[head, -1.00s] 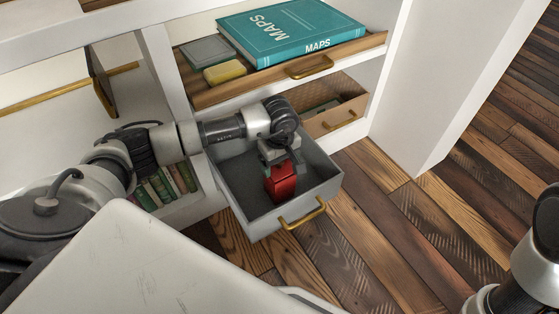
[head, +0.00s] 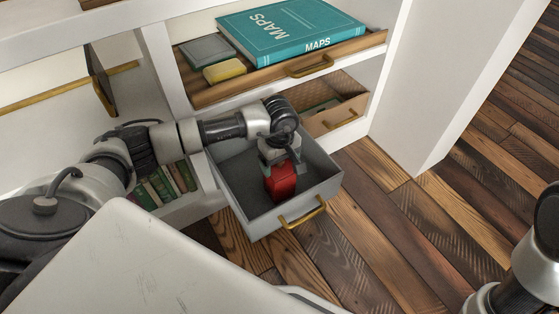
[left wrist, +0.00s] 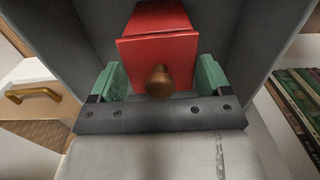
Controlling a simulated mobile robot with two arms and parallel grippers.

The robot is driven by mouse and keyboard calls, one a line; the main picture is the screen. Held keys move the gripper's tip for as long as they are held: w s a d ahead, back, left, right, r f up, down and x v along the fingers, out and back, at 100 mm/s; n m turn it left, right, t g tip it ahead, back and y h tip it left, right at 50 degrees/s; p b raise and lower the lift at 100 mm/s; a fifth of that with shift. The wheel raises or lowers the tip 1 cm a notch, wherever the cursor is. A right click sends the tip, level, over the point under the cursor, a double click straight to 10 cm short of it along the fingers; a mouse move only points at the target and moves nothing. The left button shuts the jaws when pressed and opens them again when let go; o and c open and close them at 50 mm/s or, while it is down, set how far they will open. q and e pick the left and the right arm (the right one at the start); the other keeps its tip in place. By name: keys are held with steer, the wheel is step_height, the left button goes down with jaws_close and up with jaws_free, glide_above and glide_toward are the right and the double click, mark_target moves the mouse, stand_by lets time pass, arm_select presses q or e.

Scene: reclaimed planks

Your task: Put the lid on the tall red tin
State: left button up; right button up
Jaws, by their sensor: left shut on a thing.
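A red tin (head: 280,184) stands in the open grey drawer (head: 245,200), below my left gripper (head: 279,160). In the left wrist view, a red lid (left wrist: 140,62) with a round brown knob (left wrist: 160,82) faces the camera. The green finger pads of my left gripper (left wrist: 161,80) are on either side of the red lid, and the gripper is shut on it. A red side face shows beyond the lid. I cannot tell whether the lid is fully seated on the tin. My right gripper is out of view; only part of that arm shows at lower right.
The drawer has a brass handle (head: 301,214) and grey walls close around my gripper. Above it, a wooden drawer (head: 357,45) holds a teal maps book (head: 285,30), a yellow block (head: 224,72) and a grey box (head: 207,50). Books (head: 165,184) stand at left.

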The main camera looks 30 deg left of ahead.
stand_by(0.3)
arm_select(q)
steer(key=o, duration=0.9)
steer(key=shift+o, duration=0.2)
